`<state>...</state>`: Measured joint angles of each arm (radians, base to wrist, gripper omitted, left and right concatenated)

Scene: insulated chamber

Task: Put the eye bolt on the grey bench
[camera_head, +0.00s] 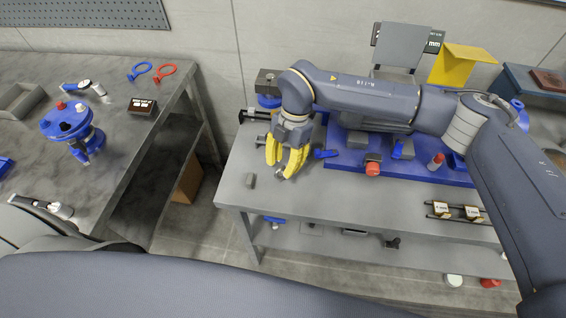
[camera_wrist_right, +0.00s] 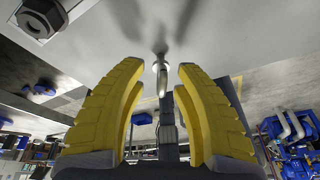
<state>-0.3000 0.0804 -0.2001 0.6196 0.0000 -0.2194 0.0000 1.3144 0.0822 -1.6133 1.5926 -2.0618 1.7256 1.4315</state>
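The grey bench (camera_head: 330,195) stands right of centre in the head view; its top also shows in the wrist view (camera_wrist_right: 225,35). My right gripper (camera_head: 282,172) reaches down over the front left part of this bench, yellow fingers pointing at the top. In the wrist view my right gripper (camera_wrist_right: 160,72) has its fingers apart, with a small shiny metal piece, apparently the eye bolt (camera_wrist_right: 162,80), between them. Gaps show on both sides of it. It shows as a small silvery bit at the fingertips in the head view. I cannot tell whether it touches the bench. My left gripper is out of view.
A small grey nut-like block (camera_head: 251,181) sits on the bench left of the gripper. A blue board (camera_head: 340,157) with several parts lies behind and right. Bracketed parts (camera_head: 456,211) lie at the right front. A dark stone-topped table (camera_head: 105,140) stands left, across a gap.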

